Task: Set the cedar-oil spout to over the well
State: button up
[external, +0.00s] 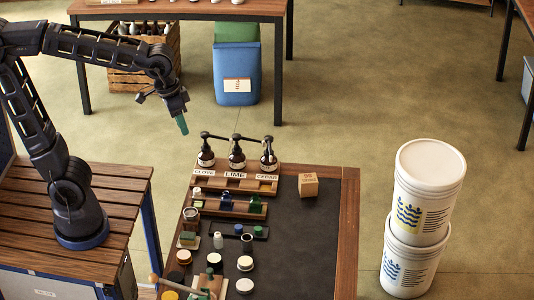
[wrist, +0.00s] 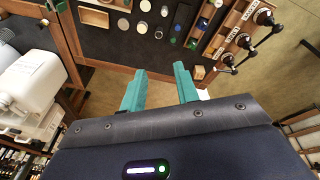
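The cedar-oil bottle (external: 268,161) is dark with a black pump and a white label. It stands upright at the right end of a row of three on a wooden rack (external: 226,183), behind its CEDAR name card. Its spout is small, and I cannot tell exactly where it points. In the wrist view the cedar pump (wrist: 228,62) is right of my fingers, nearest the wooden cube. I cannot make out the well clearly. My gripper (external: 183,124) has teal fingers and hangs in the air left of the bottles. The fingers (wrist: 160,70) are apart with nothing between them.
The clove bottle (external: 206,157) and lime bottle (external: 236,157) stand left of the cedar one. A wooden cube (external: 308,186) sits on the dark tabletop (external: 310,240). Several jars and lids lie in front. Stacked white buckets (external: 427,190) stand on the floor at right.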

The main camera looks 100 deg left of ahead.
jog(key=w+a+f+n+g, duration=0.2)
jog(key=w+a+n, duration=0.2)
jog(key=w+a, duration=0.55)
jog(key=n+g, duration=0.3)
jog(key=n, duration=0.8)
send_over(270, 150)
jog(key=w, duration=0.3)
notch_tip(270, 150, down, 21)
jog(key=shift+h, duration=0.3)
jog(key=f, duration=0.3)
jog(key=s+f, duration=0.1)
jog(key=f, duration=0.2)
jog(key=s+f, duration=0.1)
jog(key=f, duration=0.3)
jog(key=shift+s+a, duration=0.15)
jog(key=shift+s, duration=0.05)
grip_shut()
